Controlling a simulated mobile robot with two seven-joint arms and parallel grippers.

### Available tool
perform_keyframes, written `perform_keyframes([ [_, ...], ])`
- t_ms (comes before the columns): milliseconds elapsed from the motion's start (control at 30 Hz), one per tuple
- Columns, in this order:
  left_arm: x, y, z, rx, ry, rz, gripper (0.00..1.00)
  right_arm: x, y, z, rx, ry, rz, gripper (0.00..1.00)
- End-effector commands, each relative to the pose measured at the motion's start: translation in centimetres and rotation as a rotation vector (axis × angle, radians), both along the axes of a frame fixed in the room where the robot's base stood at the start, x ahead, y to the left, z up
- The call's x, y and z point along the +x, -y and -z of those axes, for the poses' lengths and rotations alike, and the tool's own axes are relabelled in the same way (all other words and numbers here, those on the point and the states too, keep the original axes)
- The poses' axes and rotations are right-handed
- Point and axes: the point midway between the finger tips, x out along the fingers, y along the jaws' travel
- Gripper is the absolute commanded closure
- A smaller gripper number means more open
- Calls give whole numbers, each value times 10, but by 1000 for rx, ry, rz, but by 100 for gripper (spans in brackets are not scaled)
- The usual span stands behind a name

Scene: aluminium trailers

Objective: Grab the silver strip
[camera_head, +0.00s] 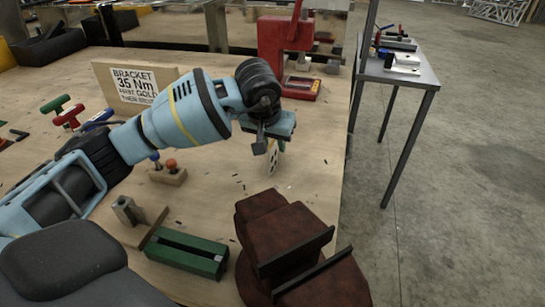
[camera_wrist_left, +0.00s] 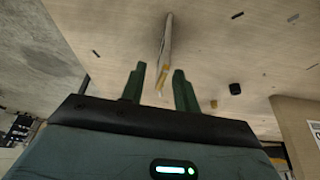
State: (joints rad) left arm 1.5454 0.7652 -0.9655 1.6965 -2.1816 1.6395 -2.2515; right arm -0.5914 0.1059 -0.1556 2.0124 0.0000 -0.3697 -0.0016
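The silver strip (camera_head: 272,158) shows in the head view as a small light plate with dark holes, just below my left gripper (camera_head: 268,140), which partly hides it. In the left wrist view the strip (camera_wrist_left: 166,42) appears thin and nearly edge-on, with yellowish marks at its near end. That end lies between the two green fingers of my left gripper (camera_wrist_left: 159,88). The fingers are apart, with a gap on both sides of the strip; I see no grip on it. My right gripper is not in view.
A dark red vise (camera_head: 285,240) stands at the bench's near right, with a green block (camera_head: 187,252) beside it. A red press (camera_head: 283,40) stands at the back. A sign (camera_head: 135,86) and screwdrivers (camera_head: 168,168) are left. Small dark bits lie on the bench.

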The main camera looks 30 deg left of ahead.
Motion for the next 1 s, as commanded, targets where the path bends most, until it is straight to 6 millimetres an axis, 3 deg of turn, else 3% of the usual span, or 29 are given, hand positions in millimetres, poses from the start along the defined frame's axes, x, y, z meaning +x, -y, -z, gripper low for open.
perform_keyframes([
  [167,0,0,0,0,0,0,69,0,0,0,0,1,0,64],
  [400,0,0,0,0,0,0,99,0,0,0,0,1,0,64],
  [1000,1,0,-9,0,3,0,100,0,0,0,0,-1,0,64],
])
